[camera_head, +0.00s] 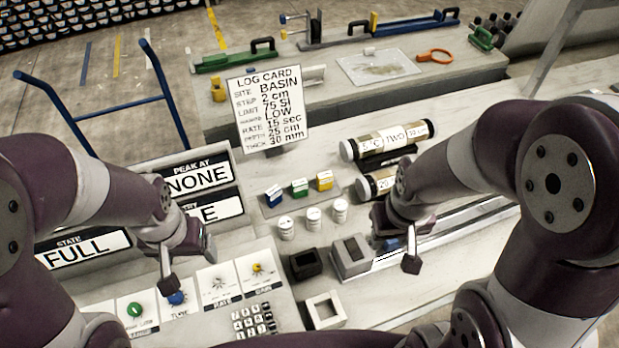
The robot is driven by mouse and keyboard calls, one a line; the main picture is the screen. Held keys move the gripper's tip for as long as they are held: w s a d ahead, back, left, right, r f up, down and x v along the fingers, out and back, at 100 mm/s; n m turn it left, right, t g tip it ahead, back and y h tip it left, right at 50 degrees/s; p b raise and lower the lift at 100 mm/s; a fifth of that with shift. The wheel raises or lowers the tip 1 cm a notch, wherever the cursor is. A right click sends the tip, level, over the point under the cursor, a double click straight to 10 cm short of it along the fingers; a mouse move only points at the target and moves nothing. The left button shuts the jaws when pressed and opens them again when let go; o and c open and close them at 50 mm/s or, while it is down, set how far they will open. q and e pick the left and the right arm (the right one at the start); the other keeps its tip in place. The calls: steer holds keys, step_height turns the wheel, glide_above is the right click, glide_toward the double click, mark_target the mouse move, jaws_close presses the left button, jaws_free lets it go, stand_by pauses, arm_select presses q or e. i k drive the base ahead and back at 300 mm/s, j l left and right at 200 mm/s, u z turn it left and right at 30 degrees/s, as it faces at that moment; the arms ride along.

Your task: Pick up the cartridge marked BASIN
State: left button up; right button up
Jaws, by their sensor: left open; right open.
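Three small box-shaped cartridges stand in a row on a grey tray (335,189) mid-bench: a blue one (274,196), a green one (300,188) and a yellow one (324,181). Each has a white label, too small to read, so I cannot tell which is marked BASIN. My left gripper (170,282) is open above the control panel, left of and nearer than the cartridges. My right gripper (410,262) is open over the rail at right, apart from the cartridges. Neither holds anything.
The log card (268,108) reads SITE BASIN and stands behind the cartridges. Several white-capped jars (313,218) stand in front of them. A black socket (305,264), grey block (351,256) and white frame (325,310) are nearer. Core tubes (388,140) lie right.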

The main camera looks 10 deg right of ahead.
mark_target(299, 187)
steer(key=l+z, duration=0.1)
steer(key=l, duration=0.3)
steer(key=i+l+z, duration=0.15)
steer(key=l, duration=0.25)
steer(key=l+z, duration=0.1)
steer(key=l, duration=0.3)
steer(key=i+l+z, duration=0.1)
steer(key=l, duration=0.3)
